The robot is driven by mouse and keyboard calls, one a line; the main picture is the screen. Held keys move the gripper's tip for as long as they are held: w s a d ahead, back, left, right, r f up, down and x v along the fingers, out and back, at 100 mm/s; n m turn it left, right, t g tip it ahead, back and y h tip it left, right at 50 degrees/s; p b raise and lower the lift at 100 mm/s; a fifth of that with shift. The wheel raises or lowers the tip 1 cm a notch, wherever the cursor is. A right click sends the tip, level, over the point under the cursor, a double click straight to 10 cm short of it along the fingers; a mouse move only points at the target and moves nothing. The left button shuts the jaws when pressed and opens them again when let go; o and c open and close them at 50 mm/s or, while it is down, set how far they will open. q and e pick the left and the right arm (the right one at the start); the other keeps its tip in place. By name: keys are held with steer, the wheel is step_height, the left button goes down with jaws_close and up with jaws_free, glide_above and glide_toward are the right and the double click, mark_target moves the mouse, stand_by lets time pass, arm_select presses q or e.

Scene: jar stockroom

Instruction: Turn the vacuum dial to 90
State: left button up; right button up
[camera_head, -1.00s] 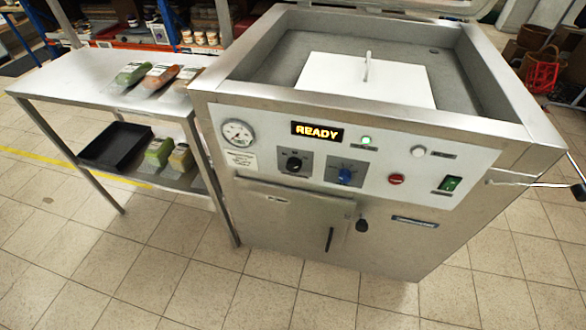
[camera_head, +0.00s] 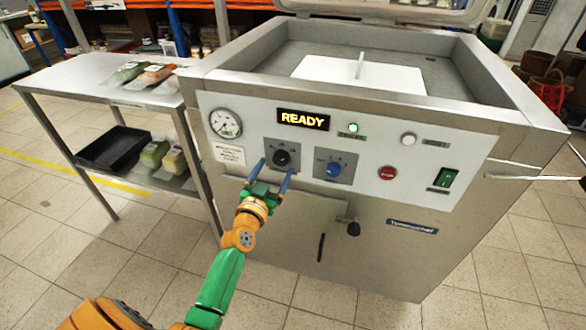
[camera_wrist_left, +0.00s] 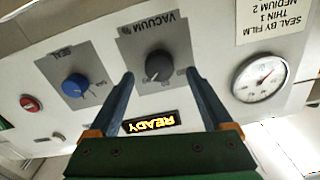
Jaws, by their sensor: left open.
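The vacuum dial (camera_head: 282,158) is a black knob on a grey plate on the machine's front panel. In the left wrist view the dial (camera_wrist_left: 159,66) appears upside down under the word VACUUM. My left gripper (camera_head: 272,172) is open and empty in front of it. In the wrist view the fingertips of the gripper (camera_wrist_left: 159,73) lie to either side of the knob, apart from it in the picture. The dial's setting is too small to read. My right gripper is not in view.
The blue seal dial (camera_head: 333,170) is just right of the vacuum dial. A pressure gauge (camera_head: 225,123) is to the left, and the display (camera_head: 303,120) above reads READY. A red button (camera_head: 388,173) and a green switch (camera_head: 444,179) are farther right. A steel side table (camera_head: 92,84) stands left.

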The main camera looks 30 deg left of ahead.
mark_target(279, 162)
arm_select(q)
steer(key=x, duration=0.3)
steer(key=shift+a+f+b, duration=0.1)
steer(key=shift+f+b, duration=0.15)
steer(key=shift+b, duration=0.05)
steer(key=shift+w+r, duration=0.15)
steer(key=shift+w, duration=0.15)
jaws_close()
